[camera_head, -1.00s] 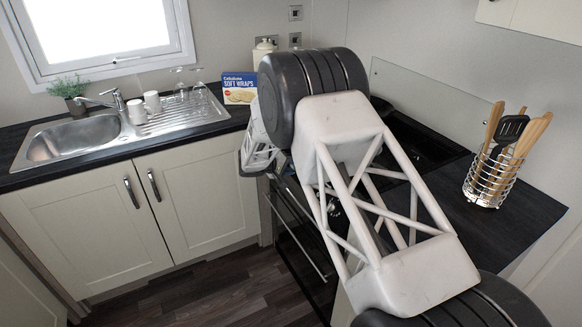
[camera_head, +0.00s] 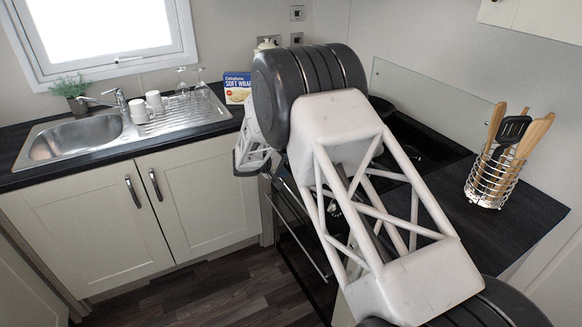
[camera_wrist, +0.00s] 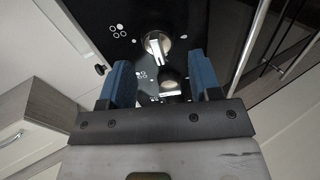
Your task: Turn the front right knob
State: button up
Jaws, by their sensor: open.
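The wrist view shows a black control panel (camera_wrist: 92,20) with white printed circle marks. A round silver knob with a light bar (camera_wrist: 157,44) sits on it, just beyond my fingertips. A second, darker knob (camera_wrist: 172,84) shows between my fingers, partly shaded. I cannot tell for certain which of them is the front right knob. My gripper (camera_wrist: 157,72) is open, with one blue finger pad on each side of the darker knob and nothing clearly held. Contact cannot be made out.
The black hob (camera_head: 430,140) lies behind my arm, with a glass splashback (camera_head: 415,95). A wire utensil holder (camera_head: 487,187) stands at the right on the dark worktop. The sink (camera_head: 75,138) and wraps box (camera_head: 237,86) are at the left.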

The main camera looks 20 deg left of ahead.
jog(key=shift+v, duration=2.55)
jog(key=s+d+r+m+g, duration=0.1)
jog(key=s+d+r+g, duration=0.1)
jog(key=d+r, duration=0.55)
jog(key=s+d+r+m+g, duration=0.15)
jog(key=d+r, duration=0.35)
jog(key=d, duration=0.5)
jog(key=s+d+r+m+g+y, duration=0.1)
jog(key=s+d+r+g, duration=0.1)
jog(key=s+d+r, duration=0.55)
jog(key=s+d+r+m+g+y, duration=0.1)
jog(key=s+d+r, duration=0.25)
jog(key=d, duration=0.65)
jog(key=s+d+r+m+g+y, duration=0.1)
jog(key=s+d+r+y, duration=0.1)
jog(key=s+d, duration=0.55)
jog(key=s+d+r+m+g+y, duration=0.15)
jog(key=s+d, duration=0.35)
jog(key=s, duration=0.6)
jog(key=s+d+f+m+t+y, duration=0.1)
jog(key=s+d+m+t+y, duration=0.1)
jog(key=s, duration=1.6)
jog(key=shift+s+d+y, duration=0.25)
jog(key=shift+d+y, duration=0.3)
jog(key=shift+d, duration=0.55)
